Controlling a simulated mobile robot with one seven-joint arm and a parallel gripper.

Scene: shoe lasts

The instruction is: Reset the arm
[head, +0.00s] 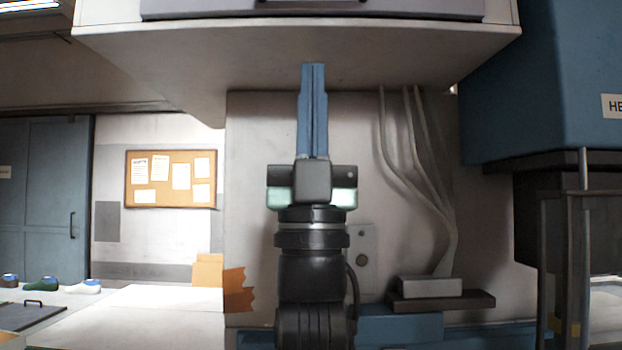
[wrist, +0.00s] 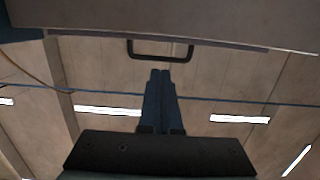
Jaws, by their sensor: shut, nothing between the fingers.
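My gripper (head: 313,68) points straight up in the middle of the head view, with my dark arm below it. Its two long blue fingers lie side by side, closed, with nothing held between them. In the wrist view my gripper (wrist: 160,73) points away toward the ceiling, with the fingers together. The fingertips appear in front of the underside of an overhead cabinet (head: 200,55); I cannot tell how large the gap is. A dark handle (wrist: 160,50) on the overhead unit shows just beyond the fingertips in the wrist view.
A blue machine housing (head: 540,90) hangs at the right. Grey cables (head: 420,170) run down to a block on a dark plate (head: 440,301). At lower left, a pale table (head: 150,318) bears shoe-like items (head: 84,286) and a dark lidded panel (head: 30,314). An orange-brown carton (head: 208,272) stands behind.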

